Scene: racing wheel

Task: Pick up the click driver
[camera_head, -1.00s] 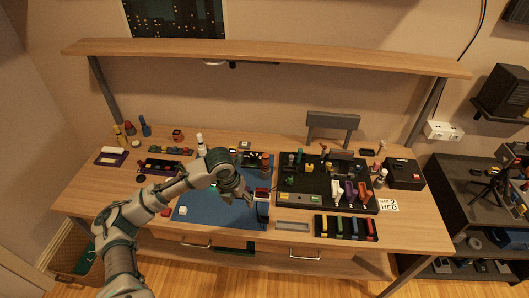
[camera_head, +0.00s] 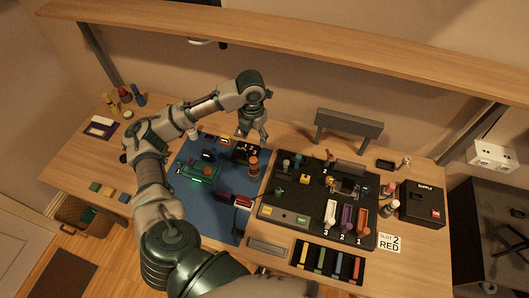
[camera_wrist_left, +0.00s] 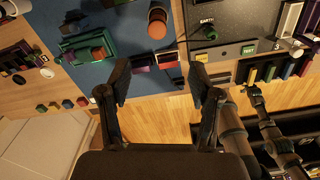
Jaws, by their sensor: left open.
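I cannot tell for sure which object is the click driver. Upright handled tools in white (camera_head: 331,212), purple (camera_head: 346,217) and orange (camera_head: 361,220) stand by numbers on the black board (camera_head: 285,208). A brown-orange cylinder (camera_head: 253,167) stands on the blue mat (camera_head: 219,216); it also shows in the left wrist view (camera_wrist_left: 157,22). My left gripper (camera_head: 254,132) is open and empty above the rear of the mat, fingers downward. In the left wrist view its fingers (camera_wrist_left: 160,82) are spread, with a dark red block (camera_wrist_left: 142,62) and a red-white block (camera_wrist_left: 167,60) beyond them. My right gripper is not seen.
A green device (camera_head: 203,173) lies on the mat. A tray of coloured pieces (camera_head: 328,262) sits at the front, a black supply box (camera_head: 421,203) at the right. A wooden shelf (camera_head: 300,52) runs above the back. A grey stand (camera_head: 348,125) rises behind the board.

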